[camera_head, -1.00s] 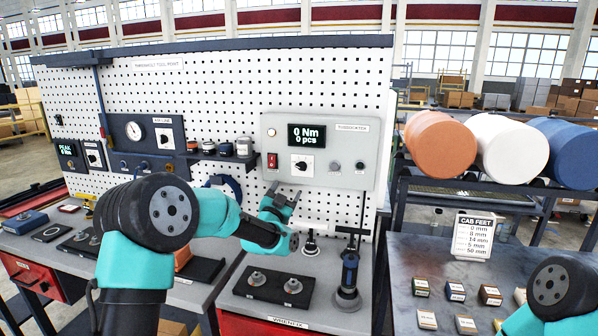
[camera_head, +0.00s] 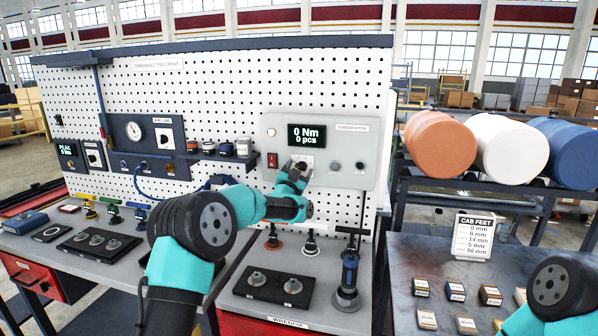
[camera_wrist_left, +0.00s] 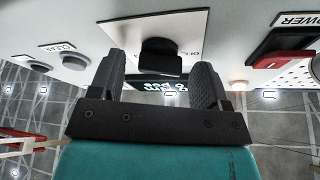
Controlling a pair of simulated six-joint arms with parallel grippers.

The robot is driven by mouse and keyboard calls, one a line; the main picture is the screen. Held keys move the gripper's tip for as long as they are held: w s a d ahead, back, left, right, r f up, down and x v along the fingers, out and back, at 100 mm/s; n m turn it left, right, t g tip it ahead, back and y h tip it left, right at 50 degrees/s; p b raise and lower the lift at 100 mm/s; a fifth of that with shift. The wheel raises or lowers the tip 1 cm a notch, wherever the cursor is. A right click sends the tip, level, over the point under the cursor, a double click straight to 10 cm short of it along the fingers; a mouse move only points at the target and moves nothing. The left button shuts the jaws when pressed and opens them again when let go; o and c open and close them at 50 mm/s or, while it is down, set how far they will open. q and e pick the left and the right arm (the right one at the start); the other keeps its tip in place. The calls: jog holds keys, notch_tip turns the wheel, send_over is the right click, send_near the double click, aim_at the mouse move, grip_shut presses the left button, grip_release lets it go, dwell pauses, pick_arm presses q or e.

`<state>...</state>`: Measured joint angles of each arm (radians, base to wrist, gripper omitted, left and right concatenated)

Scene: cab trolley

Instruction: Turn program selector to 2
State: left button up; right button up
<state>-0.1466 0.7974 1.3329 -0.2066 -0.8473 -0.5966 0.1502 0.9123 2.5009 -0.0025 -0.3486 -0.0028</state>
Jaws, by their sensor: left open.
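The grey controller box (camera_head: 345,172) hangs on the pegboard, and its display (camera_head: 307,135) reads 0 Nm, 0 pcs. The selector plate (camera_head: 307,159) sits below the display and is mostly hidden by my left gripper (camera_head: 297,172). In the left wrist view the black selector knob (camera_wrist_left: 160,58) stands on a white plate, between the open fingertips of my left gripper (camera_wrist_left: 160,80). A gap shows on both sides of the knob. Lettering on the plate is partly hidden, so I cannot read the knob's setting. My right gripper is out of view.
A red power switch (camera_head: 272,160) is left of the selector, and round buttons (camera_head: 335,166) are to its right. A driver (camera_head: 348,272) stands upright on the bench below. A black tray (camera_head: 268,286) with metal parts lies to its left.

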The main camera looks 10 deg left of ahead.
pick_arm(q)
jog(key=c, duration=0.9)
